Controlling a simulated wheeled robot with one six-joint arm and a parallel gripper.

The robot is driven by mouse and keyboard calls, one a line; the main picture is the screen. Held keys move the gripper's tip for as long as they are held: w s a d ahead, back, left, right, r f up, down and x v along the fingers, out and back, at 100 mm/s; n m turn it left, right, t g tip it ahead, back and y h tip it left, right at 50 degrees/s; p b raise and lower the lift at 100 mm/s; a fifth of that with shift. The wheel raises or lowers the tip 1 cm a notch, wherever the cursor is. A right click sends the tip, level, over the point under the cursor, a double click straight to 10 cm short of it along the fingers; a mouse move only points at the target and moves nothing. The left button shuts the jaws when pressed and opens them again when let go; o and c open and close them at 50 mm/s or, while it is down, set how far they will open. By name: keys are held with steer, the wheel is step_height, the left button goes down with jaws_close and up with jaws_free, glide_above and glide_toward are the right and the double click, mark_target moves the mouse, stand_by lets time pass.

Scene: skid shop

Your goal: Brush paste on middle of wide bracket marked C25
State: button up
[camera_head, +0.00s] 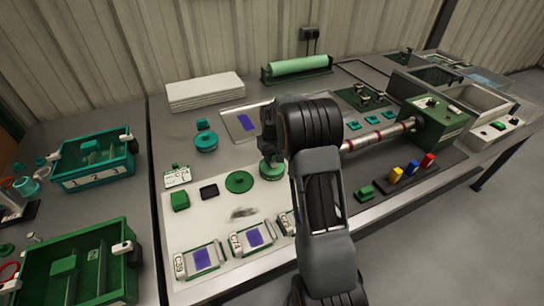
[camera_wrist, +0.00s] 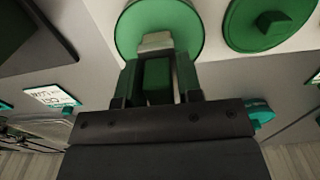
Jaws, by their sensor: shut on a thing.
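My gripper (camera_wrist: 156,92) is shut on a green block-like handle (camera_wrist: 158,78), with a pale blunt end beyond it that looks like a brush head (camera_wrist: 155,41). The pale end overlaps a round green tin (camera_wrist: 190,22); I cannot tell whether it touches. The tin (camera_head: 271,172) is beside my wrist in the head view, where the fingertips are hidden. Labelled brackets with purple patches lie at the front: one at left (camera_head: 200,258), one in the middle (camera_head: 253,237), and one partly behind my arm (camera_head: 286,222). A further purple-patched plate (camera_head: 233,129) lies behind. I cannot read C25 on any.
A green lid with a knob (camera_head: 239,181) lies beside the tin, near a black pad (camera_head: 209,191) and a green block (camera_head: 180,201). A metal shaft (camera_head: 378,136) is right of my arm. Green bins (camera_head: 82,268) are at left.

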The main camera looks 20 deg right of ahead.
steer(key=shift+f, duration=0.55)
stand_by(1.2)
steer(key=shift+r+p, duration=2.35)
steer(key=shift+r, duration=1.25)
steer(key=shift+f, duration=0.1)
